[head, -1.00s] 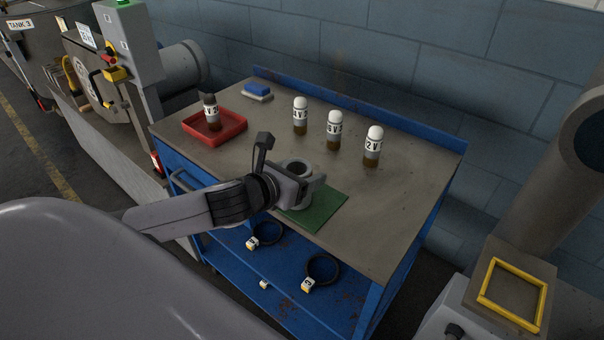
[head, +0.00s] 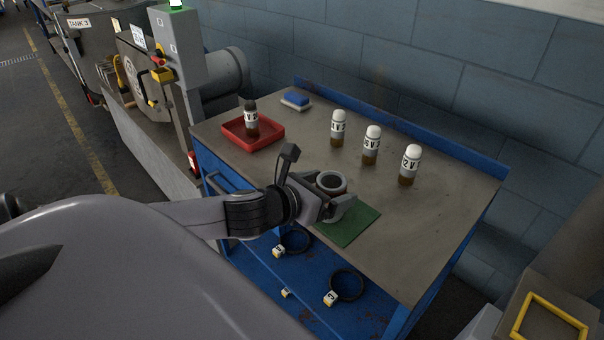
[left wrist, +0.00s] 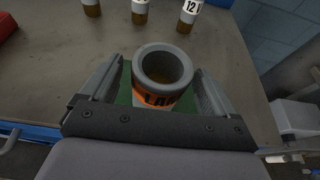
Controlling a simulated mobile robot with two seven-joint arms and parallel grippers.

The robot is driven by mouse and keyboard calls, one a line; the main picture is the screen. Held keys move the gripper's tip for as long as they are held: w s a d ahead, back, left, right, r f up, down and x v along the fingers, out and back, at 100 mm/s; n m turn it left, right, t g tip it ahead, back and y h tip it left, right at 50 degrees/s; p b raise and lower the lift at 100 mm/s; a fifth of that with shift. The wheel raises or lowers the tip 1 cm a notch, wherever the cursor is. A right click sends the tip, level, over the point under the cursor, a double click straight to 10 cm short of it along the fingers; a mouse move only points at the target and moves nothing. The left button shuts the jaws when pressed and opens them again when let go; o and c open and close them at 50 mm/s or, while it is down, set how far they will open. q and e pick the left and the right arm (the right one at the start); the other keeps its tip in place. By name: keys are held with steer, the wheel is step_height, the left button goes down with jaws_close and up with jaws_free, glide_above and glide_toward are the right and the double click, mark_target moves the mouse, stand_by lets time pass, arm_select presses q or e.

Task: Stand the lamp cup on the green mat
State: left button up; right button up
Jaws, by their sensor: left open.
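The lamp cup (head: 331,181) is a grey, thick-rimmed cup. It is upright at the back left part of the green mat (head: 352,228). In the left wrist view, the cup (left wrist: 163,68) shows its open mouth and an orange label with dark letters, partly hidden. Green mat (left wrist: 123,96) shows on both sides of it. My left gripper (head: 335,200) is open, with one finger on each side of the cup. The cup's base is hidden, so contact with the mat cannot be seen. My right gripper is out of view.
Three white-capped brown vials (head: 371,145) stand behind the cup on the bench (head: 440,200). Black rings (head: 347,285) lie on the lower shelf.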

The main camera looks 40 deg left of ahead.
arm_select(q)
steer(key=shift+d+v, duration=0.35)
steer(key=shift+v, duration=4.05)
steer(key=s+f+n+g, duration=0.3)
steer(key=f+n, duration=1.2)
steer(key=n, duration=0.3)
steer(key=s+d+f+n+h, duration=0.1)
steer(key=s+d+f+n, duration=0.4)
steer(key=d+f+n, duration=0.4)
steer(key=f+n, duration=0.1)
steer(key=n, duration=0.6)
steer(key=shift+d+n, duration=0.35)
steer(key=shift+n, duration=0.05)
steer(key=shift+s+a+g, duration=0.1)
steer(key=shift+s+g, duration=0.05)
steer(key=shift+g, duration=0.15)
